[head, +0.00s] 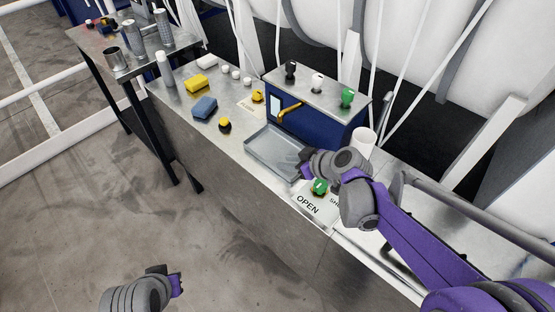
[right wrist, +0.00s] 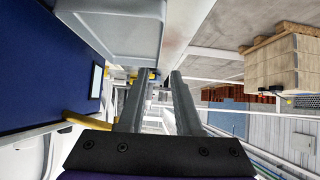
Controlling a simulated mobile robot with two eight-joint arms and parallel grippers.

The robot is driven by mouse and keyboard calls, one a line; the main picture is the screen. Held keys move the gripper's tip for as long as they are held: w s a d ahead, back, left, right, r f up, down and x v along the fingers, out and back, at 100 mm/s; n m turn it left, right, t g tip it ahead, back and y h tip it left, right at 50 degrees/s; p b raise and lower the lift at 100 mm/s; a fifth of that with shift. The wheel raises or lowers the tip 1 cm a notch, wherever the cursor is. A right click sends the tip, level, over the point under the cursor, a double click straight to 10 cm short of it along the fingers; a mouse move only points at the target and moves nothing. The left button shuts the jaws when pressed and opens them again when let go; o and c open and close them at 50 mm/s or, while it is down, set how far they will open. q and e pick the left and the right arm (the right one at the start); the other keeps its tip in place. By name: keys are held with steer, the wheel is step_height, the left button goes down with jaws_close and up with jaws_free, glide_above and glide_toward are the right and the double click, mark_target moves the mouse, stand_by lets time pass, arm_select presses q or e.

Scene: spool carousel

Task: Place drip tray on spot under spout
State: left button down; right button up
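The grey, shallow drip tray (head: 272,147) lies on the metal bench in front of the blue dispenser box (head: 335,130). The yellow spout (head: 289,111) sticks out of the box above the tray's back side. No marked spot shows under the spout. My right gripper (head: 303,160) is at the tray's right end. In the right wrist view its two fingers (right wrist: 160,100) stand apart, with the tray (right wrist: 113,28) just beyond the tips; I cannot tell whether they touch it. My left gripper (head: 177,285) is low at the left, over the floor, away from the bench.
A green knob (head: 320,187) on an OPEN sign stands right of the tray, close below my right gripper. A white cup (head: 363,141) is behind it. A blue sponge (head: 204,107), yellow sponge (head: 196,83) and black-yellow knob (head: 225,125) lie left of the tray.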

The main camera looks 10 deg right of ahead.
steer(key=s+d+f+m+g+h, duration=0.1)
steer(key=s+f+m+h, duration=0.1)
steer(key=s, duration=0.9)
steer(key=s+d+f+m+g+h, duration=0.1)
steer(key=s+f+m+g+h, duration=0.1)
steer(key=s, duration=1)
steer(key=m+h, duration=0.1)
steer(key=m, duration=0.1)
steer(key=shift+d+m+h, duration=0.2)
steer(key=shift+m+h, duration=0.2)
steer(key=shift+s, duration=0.1)
steer(key=shift+w+r+p, duration=0.2)
steer(key=shift+r+p, duration=0.25)
steer(key=shift+r, duration=0.05)
